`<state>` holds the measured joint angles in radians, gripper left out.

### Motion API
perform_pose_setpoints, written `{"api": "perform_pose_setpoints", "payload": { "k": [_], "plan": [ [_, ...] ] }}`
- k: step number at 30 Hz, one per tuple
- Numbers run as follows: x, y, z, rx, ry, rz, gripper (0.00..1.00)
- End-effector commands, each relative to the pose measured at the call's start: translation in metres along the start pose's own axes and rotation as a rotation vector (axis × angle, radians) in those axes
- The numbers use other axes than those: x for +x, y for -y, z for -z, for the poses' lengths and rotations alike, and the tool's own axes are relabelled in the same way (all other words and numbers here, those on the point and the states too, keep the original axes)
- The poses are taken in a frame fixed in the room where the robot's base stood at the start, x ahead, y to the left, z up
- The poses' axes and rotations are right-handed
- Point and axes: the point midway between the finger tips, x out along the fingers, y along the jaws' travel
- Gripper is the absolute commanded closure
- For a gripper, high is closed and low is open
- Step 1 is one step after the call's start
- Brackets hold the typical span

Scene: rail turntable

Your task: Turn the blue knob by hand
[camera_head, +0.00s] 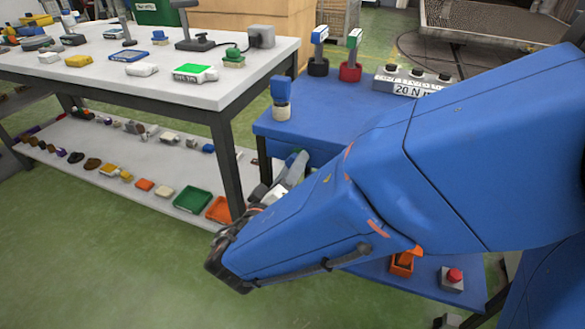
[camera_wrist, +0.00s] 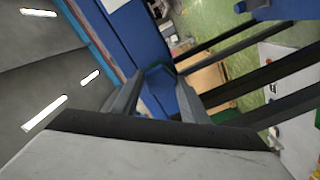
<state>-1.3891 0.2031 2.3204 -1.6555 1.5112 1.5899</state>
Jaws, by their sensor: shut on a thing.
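My gripper (camera_wrist: 158,98) is shut on a blue piece, which I take to be the blue knob (camera_wrist: 160,78); it shows between the two grey fingers in the wrist view. In the head view my gripper is mostly hidden behind my blue forearm, at the left edge of the blue table (camera_head: 360,118). Only some grey and pale parts show there. How far the knob is turned cannot be told.
A blue-headed tool (camera_head: 319,45) and a green-headed tool (camera_head: 352,52) stand in holders behind. A grey box with black knobs (camera_head: 412,80) is at the back right. A red button (camera_head: 454,275) is near the front. A white table (camera_head: 110,85) with several small parts stands left.

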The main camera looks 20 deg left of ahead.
Motion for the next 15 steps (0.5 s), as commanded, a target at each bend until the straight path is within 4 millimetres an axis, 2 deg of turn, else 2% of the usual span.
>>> {"api": "perform_pose_setpoints", "payload": {
  "k": [7,8,9,15],
  "plan": [
    [-0.0004,0.0011,-0.0019,-0.004,0.003,0.002,0.82],
    [-0.0004,0.0011,-0.0019,-0.004,0.003,0.002,0.55],
    [-0.0003,0.0011,-0.0018,-0.003,0.003,0.002,0.45],
    [-0.0002,0.0006,-0.0010,-0.002,0.001,0.001,0.44]
  ]
}}
